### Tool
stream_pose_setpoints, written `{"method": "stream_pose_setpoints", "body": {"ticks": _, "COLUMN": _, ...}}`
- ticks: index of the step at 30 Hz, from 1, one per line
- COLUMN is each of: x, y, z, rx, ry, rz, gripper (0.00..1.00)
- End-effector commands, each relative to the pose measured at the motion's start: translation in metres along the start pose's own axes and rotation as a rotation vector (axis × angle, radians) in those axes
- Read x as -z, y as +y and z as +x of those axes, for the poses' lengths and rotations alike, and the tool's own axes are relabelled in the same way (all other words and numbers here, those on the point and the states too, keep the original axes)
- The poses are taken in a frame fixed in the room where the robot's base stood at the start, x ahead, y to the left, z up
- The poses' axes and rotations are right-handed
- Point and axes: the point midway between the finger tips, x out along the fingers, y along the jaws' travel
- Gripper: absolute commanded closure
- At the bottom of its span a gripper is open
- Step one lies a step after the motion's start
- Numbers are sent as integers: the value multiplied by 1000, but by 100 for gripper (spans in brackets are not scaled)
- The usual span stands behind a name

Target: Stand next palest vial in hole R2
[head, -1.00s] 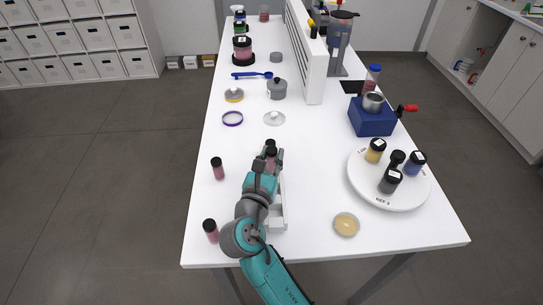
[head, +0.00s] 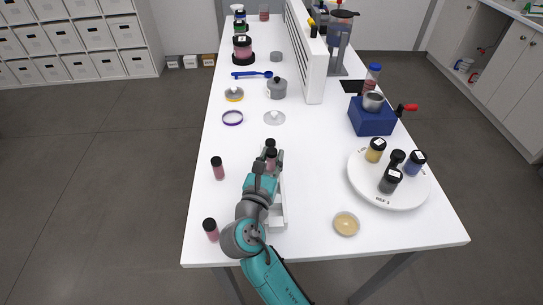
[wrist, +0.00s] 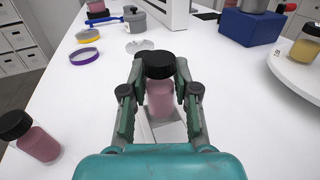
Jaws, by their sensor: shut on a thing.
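My gripper (wrist: 160,95) is shut on a pink vial (wrist: 160,100) with a black cap. It holds the vial upright over the white rack (head: 278,217), at the rack's far end. The arm hides much of the rack, and I cannot read hole labels or tell whether the vial's base is in a hole. In the head view a second dark cap (head: 270,143) shows just beyond the held vial. A pink vial (head: 218,170) stands on the table left of the gripper; it also shows in the wrist view (wrist: 40,146). Another pink vial (head: 211,231) stands near the front left edge.
A white plate (head: 392,202) with several jars stands at the right, near a blue grinder (head: 372,118). A tan dish (head: 346,224) lies front right. A clear lid (head: 274,118) and a purple ring (head: 232,118) lie beyond the rack. The left table strip is mostly free.

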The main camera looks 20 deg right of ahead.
Motion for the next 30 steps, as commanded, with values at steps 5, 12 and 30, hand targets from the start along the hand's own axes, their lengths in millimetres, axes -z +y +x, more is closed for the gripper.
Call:
{"method": "stream_pose_setpoints", "body": {"ticks": 5, "x": 1, "y": 0, "z": 0, "rx": 0, "ry": 2, "rz": -1, "gripper": 100}}
{"method": "stream_pose_setpoints", "body": {"ticks": 12, "x": -6, "y": 0, "z": 0, "rx": 0, "ry": 0, "rz": 0, "gripper": 100}}
{"method": "stream_pose_setpoints", "body": {"ticks": 30, "x": -8, "y": 0, "z": -1, "rx": 0, "ry": 1, "rz": -1, "gripper": 100}}
